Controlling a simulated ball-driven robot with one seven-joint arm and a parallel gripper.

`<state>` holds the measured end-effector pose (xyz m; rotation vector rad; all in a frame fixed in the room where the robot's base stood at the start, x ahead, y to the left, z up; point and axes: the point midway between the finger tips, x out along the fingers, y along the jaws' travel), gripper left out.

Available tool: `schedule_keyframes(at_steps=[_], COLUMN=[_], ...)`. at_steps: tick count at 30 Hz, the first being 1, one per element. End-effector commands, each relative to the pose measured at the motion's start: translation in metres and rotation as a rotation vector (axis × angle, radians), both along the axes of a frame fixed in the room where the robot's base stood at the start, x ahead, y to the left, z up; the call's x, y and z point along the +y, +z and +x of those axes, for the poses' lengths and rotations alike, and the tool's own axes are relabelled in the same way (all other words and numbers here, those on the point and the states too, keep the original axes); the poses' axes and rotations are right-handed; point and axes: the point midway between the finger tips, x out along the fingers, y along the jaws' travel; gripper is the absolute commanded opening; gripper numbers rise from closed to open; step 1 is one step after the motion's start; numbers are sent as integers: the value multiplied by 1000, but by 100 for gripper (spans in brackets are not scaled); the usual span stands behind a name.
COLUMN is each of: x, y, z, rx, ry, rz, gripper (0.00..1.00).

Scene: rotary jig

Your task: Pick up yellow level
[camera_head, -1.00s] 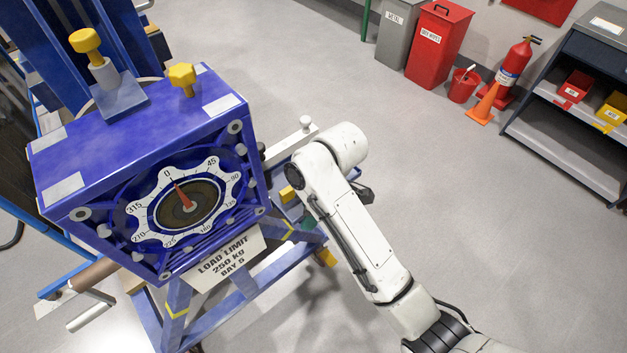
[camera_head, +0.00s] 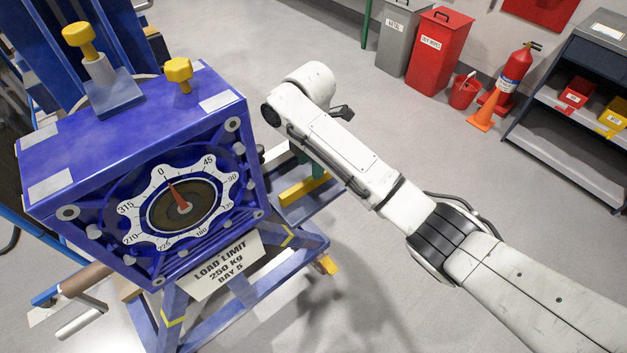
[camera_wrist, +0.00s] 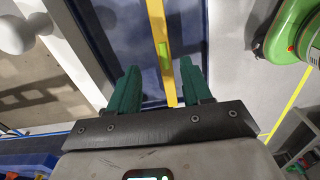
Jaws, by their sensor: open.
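The yellow level (camera_wrist: 161,45) is a long thin bar with a green vial in the wrist view. It lies lengthwise up the picture over a blue-edged grey surface, and its near end shows between my fingers. In the head view the level (camera_head: 303,188) lies on the blue frame right of the dial box. My gripper (camera_wrist: 160,78) is open, with one dark green finger on each side of the level's line. I see no contact, and the height gap is hard to judge.
The blue jig box with its numbered dial (camera_head: 182,205) and yellow knobs (camera_head: 179,70) stands left of my arm. A green round object (camera_wrist: 285,30) is at the wrist view's upper right, and a white rounded part (camera_wrist: 20,32) at upper left.

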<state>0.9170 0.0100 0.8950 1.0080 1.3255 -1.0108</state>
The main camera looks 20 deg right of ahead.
Motion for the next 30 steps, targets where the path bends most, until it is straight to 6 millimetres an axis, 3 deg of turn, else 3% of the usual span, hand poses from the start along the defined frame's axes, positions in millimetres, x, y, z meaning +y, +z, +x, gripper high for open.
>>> schedule_keyframes(at_steps=[5, 15, 23, 30], x=[-2, -5, -5, -5], y=[-12, -53, -56, -55], z=[-2, -5, -5, -5], rx=[1, 0, -1, -2], ry=[-2, 0, 0, 0], rz=[1, 0, 0, 1], gripper=[49, 49, 49, 27])
